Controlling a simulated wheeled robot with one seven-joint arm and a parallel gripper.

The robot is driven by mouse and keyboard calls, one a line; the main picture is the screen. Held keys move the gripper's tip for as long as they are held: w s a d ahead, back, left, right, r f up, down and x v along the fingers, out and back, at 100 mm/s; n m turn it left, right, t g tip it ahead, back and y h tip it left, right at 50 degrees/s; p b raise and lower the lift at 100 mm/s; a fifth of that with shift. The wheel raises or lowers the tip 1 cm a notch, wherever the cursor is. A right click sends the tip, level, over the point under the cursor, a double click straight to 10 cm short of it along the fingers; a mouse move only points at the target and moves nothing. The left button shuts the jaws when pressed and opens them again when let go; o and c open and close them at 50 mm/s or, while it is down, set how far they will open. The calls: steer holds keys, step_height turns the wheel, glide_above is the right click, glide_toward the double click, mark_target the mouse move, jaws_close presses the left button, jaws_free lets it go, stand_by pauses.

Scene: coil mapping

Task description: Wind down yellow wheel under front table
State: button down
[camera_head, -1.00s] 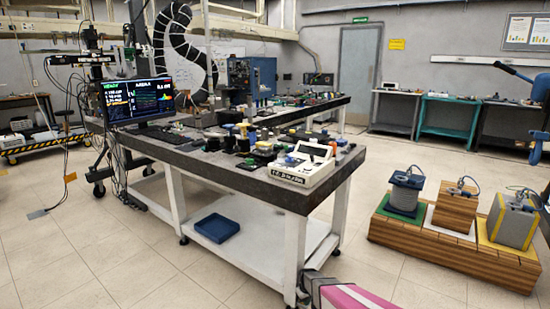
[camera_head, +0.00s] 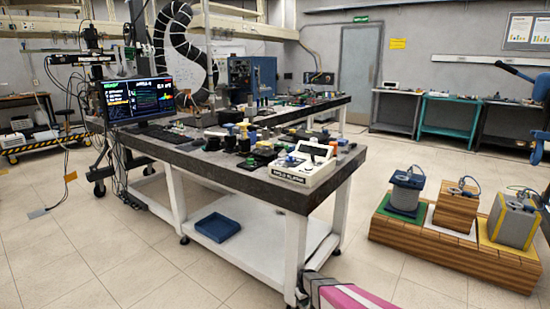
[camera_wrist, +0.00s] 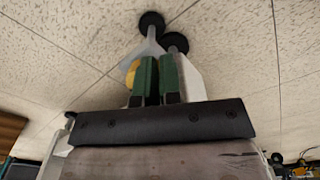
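In the wrist view a round yellow part (camera_wrist: 131,73), likely the yellow wheel, shows beside and partly behind the left finger of my gripper (camera_wrist: 158,80). The two green-padded fingers stand close together with a narrow dark gap. Whether anything is pinched between them is hidden. Pale leg-like parts and two black round casters (camera_wrist: 175,42) lie just beyond the fingertips. In the head view the front table (camera_head: 255,185) has a dark top, white legs and a low white shelf. Neither the yellow wheel nor my gripper is visible there.
A blue tray (camera_head: 217,227) lies on the low shelf. A monitor (camera_head: 138,101) and a white instrument box (camera_head: 304,166) stand on the front table. A wooden platform (camera_head: 450,252) with several coils stands at right.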

steer(key=shift+s+d+r, duration=0.15)
steer(key=shift+s+r, duration=0.05)
steer(key=shift+r, duration=1.05)
steer(key=shift+s+d+r, duration=0.1)
steer(key=shift+s+r, duration=0.1)
steer(key=shift+r, duration=1)
